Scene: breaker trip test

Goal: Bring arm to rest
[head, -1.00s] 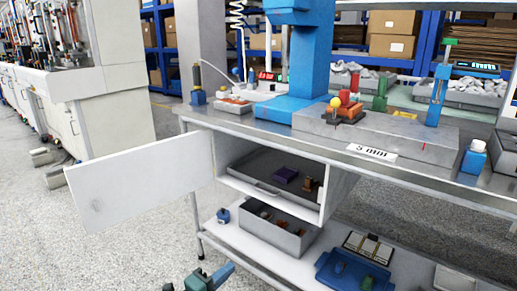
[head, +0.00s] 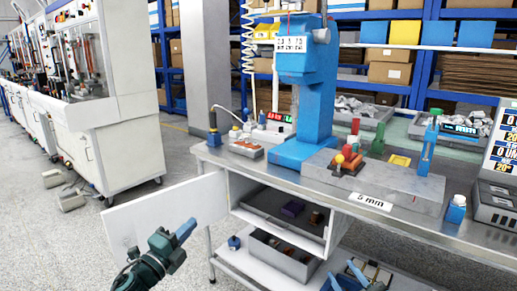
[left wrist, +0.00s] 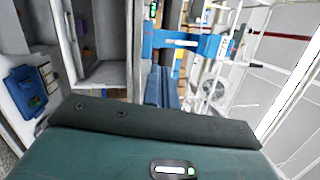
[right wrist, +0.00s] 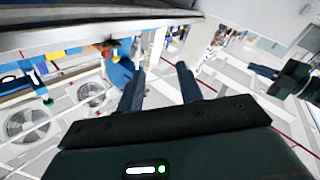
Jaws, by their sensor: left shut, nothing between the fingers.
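My left gripper (head: 188,230) is at the lower left of the head view, in front of the open cabinet door (head: 128,222). Its blue fingers are together and empty; they also show closed in the left wrist view (left wrist: 160,88). My right gripper (head: 347,278) shows only as blue fingers at the bottom edge of the head view, in front of the lower shelf. In the right wrist view its fingers (right wrist: 158,88) stand apart with nothing between them. Most of the right arm is out of the head view.
The workbench (head: 235,160) carries a blue press (head: 305,100), a grey block labelled 5 mm (head: 395,185) and a small blue bottle (head: 456,210). Below are an open cabinet with a tray (head: 270,205) and a grey bin (head: 285,255).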

